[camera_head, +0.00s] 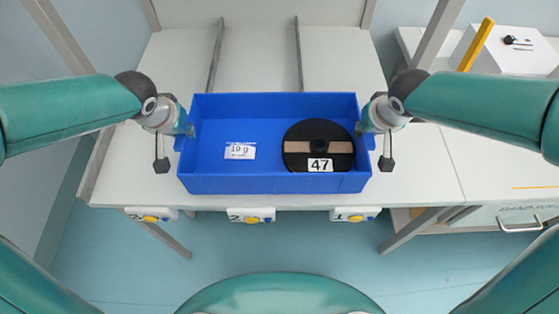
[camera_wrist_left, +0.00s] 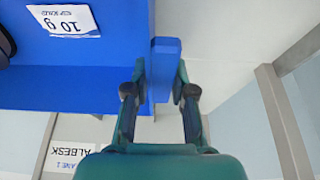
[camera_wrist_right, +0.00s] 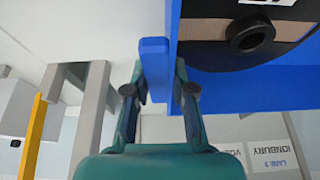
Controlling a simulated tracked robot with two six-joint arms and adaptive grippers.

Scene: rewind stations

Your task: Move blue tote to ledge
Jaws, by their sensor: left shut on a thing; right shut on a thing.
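The blue tote (camera_head: 220,184) is in the middle of the head view, over the front part of a pale worktop. It looks level; I cannot tell whether its base touches the worktop. Inside lie a black reel (camera_head: 318,130) marked 47, on the right, and a white 10 g label (camera_head: 240,152). My left gripper (camera_head: 182,131) is shut on the tote's left side tab (camera_wrist_left: 165,62). My right gripper (camera_head: 368,127) is shut on its right side tab (camera_wrist_right: 154,60). I cannot tell which surface is the ledge.
Two thin rails (camera_head: 299,55) run back across the worktop (camera_head: 130,170). Several yellow-buttoned units (camera_head: 251,216) line its front edge. Grey frame posts stand at both sides. A side bench (camera_head: 450,165) with a white box (camera_head: 505,48) is on the right.

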